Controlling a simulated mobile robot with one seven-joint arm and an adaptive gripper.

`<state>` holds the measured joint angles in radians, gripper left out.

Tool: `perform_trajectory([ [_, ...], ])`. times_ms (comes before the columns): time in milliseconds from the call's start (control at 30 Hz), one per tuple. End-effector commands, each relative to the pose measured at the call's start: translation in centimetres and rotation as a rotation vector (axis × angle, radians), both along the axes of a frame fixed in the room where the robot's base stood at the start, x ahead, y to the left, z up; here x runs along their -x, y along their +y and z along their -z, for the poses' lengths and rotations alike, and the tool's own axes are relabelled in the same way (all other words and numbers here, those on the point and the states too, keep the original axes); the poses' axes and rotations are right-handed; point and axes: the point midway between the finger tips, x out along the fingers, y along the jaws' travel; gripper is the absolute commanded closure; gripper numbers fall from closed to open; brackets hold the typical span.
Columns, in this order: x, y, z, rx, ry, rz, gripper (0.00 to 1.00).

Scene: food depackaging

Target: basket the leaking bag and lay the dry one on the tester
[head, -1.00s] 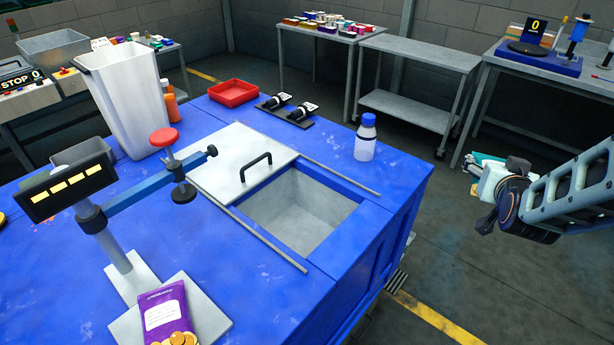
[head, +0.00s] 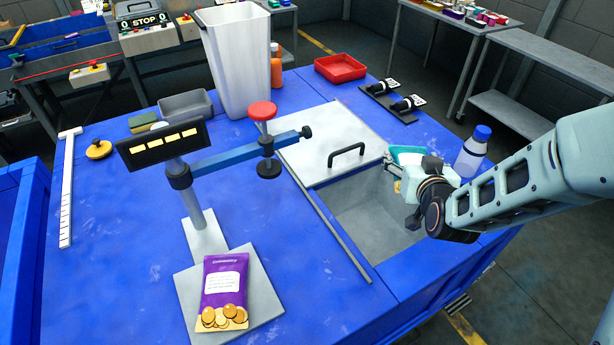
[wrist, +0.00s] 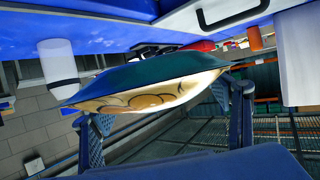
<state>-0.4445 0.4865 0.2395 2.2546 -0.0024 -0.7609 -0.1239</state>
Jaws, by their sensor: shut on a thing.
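My gripper (head: 402,172) is shut on a teal bag (head: 408,154) with a picture of yellow snacks on it. It holds the bag over the right side of the open basin (head: 360,213), near the lid. In the wrist view the teal bag (wrist: 150,82) lies flat between the two fingers. A purple bag (head: 226,275) with a white label lies on the square grey plate (head: 186,302) of the tester, whose post carries a display (head: 165,143) and a blue arm. I cannot see wetness on either bag.
A metal lid (head: 330,135) with a black handle half covers the basin. A white bottle with a blue cap (head: 473,152) stands close behind my gripper. A tall white bin (head: 238,60), a red tray (head: 341,69) and a grey tray (head: 186,106) stand further back.

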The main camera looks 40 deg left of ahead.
Motion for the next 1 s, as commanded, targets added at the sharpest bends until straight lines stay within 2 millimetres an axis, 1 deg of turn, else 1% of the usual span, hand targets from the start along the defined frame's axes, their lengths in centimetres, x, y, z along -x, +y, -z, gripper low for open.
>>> perform_trajectory([
  [33,0.8,1.1,0.2,-0.002,0.0,-0.022,0.57],
  [100,1.5,2.1,0.4,-0.003,0.001,-0.041,0.57],
  [200,2.0,2.8,0.6,-0.005,0.0,-0.056,0.57],
  [367,2.1,3.0,1.4,-0.005,0.001,-0.059,0.57],
  [700,2.1,2.9,5.2,-0.005,0.002,-0.058,0.57],
  [800,2.1,2.9,6.1,-0.005,0.001,-0.058,0.57],
  [900,2.1,2.9,6.5,-0.005,0.001,-0.058,0.57],
  [1000,2.1,2.9,6.6,-0.006,0.0,-0.057,0.57],
])
